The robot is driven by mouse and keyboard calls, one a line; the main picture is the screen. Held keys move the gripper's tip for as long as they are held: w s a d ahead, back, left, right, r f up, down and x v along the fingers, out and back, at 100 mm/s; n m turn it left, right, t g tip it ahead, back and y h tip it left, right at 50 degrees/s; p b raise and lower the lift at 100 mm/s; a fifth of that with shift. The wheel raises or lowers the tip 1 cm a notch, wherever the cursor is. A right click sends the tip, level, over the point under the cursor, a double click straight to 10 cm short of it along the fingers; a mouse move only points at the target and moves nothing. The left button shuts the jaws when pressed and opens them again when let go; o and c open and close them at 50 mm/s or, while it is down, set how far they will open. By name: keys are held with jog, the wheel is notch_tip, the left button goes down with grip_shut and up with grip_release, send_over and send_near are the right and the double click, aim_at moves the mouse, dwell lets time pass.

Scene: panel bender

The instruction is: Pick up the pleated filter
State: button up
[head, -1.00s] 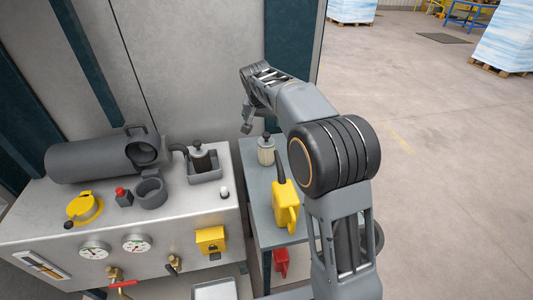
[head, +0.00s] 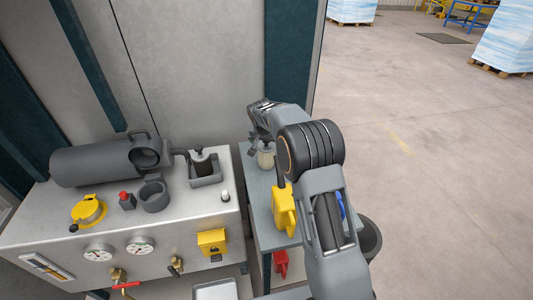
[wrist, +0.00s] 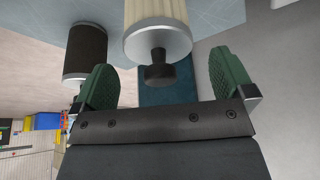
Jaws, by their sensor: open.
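The knob lies across the gap, apart from both pads.
A yellow can (head: 284,210) stands in front of the pleated filter on the table. A grey wall rises behind.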

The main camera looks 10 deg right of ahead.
jog(key=shift+x, duration=1.15)
jog(key=c, duration=1.3)
jog(key=shift+r, duration=0.1)
jog(key=shift+c, duration=0.2)
notch_tip(320, 180, up, 28)
jog(key=p, duration=0.2)
jog(key=shift+d, duration=0.1)
